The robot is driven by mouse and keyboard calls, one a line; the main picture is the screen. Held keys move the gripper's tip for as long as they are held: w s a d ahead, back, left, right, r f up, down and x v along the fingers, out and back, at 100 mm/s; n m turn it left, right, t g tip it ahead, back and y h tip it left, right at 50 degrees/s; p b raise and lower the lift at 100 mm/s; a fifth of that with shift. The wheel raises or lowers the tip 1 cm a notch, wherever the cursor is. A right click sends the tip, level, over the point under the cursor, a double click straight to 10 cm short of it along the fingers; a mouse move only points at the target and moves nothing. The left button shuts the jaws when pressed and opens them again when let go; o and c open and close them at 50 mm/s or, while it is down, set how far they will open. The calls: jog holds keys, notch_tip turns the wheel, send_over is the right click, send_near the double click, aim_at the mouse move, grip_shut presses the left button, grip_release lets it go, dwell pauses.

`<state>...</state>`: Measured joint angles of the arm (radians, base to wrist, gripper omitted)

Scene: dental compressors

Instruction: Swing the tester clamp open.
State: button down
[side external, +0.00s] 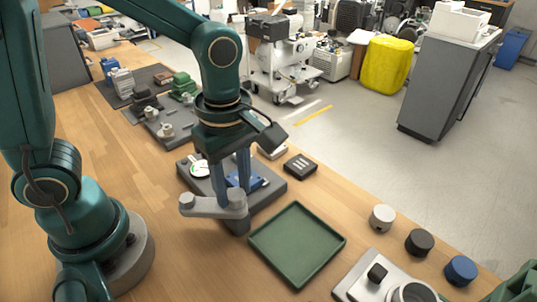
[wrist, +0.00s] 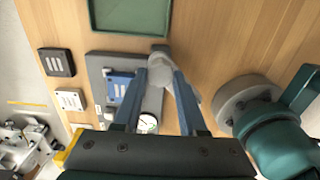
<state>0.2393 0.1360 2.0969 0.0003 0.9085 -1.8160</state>
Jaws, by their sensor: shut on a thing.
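The tester has a dark grey base plate (side external: 267,196) on the bench, with a white-faced dial gauge (side external: 200,168) and a blue block (side external: 258,180). Its light grey clamp arm (side external: 210,206) has a rounded post end at the plate's front corner. The arm reaches left, out past the plate and over the bench. My gripper (side external: 238,188) points down with its blue fingers at the clamp, near the post end, and is shut on it. The wrist view shows the clamp (wrist: 158,62) between the fingertips (wrist: 162,75), with the gauge (wrist: 147,123) and the blue block (wrist: 118,88) beside them.
An empty green tray (side external: 297,245) lies just right of the tester. A black slotted block (side external: 300,165) sits behind it. White, black and blue knobs (side external: 420,242) stand at the bench's right edge. Other fixtures (side external: 170,125) stand farther back. Bare wood lies in front.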

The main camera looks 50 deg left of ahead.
dwell(0.4)
jog(key=shift+c, duration=2.3)
grip_release()
jog(key=shift+r, duration=0.1)
jog(key=shift+r, duration=2.5)
